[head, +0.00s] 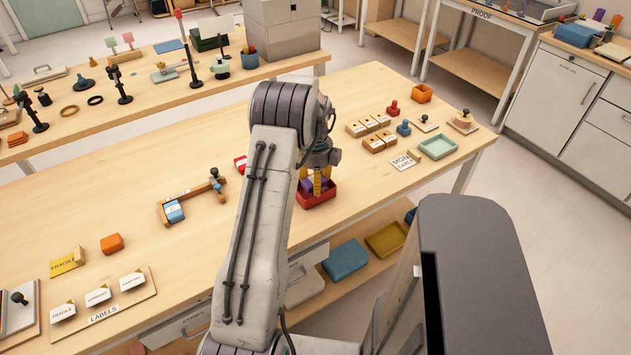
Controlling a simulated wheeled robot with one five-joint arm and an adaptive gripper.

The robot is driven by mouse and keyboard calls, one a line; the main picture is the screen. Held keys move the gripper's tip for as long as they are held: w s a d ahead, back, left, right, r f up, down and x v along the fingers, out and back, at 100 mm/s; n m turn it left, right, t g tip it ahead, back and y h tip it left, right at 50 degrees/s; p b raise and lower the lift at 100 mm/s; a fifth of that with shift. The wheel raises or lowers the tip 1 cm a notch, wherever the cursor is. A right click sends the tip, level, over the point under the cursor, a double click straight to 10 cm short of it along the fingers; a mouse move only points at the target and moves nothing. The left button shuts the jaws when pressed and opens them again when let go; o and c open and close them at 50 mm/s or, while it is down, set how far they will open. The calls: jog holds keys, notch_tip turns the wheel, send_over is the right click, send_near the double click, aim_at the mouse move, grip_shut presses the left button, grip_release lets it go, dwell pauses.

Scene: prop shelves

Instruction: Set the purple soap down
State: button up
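The purple soap (308,184) shows as a small purple block at the mouth of a small red tray (318,201) near the front edge of the wooden bench. My gripper (321,185) points down over the tray, with its yellow fingers against the soap. The fingers look closed on the soap. My arm and the fingers hide part of it, and I cannot tell whether its underside touches the tray floor.
A green tray (438,148), a MONO labels card (403,161) and several wooden boxes stand to the right. A wooden frame with a blue block (174,212) and a red item (240,162) lie left. Bare bench surrounds the red tray.

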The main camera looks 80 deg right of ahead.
jog(key=shift+a+f, duration=0.15)
jog(key=shift+f, duration=0.25)
jog(key=shift+a+f+b, duration=0.15)
jog(key=shift+f+b, duration=0.35)
jog(key=o, duration=0.9)
jog(key=shift+r, duration=0.1)
jog(key=shift+r+p, duration=0.65)
notch_tip(320, 180, up, 12)
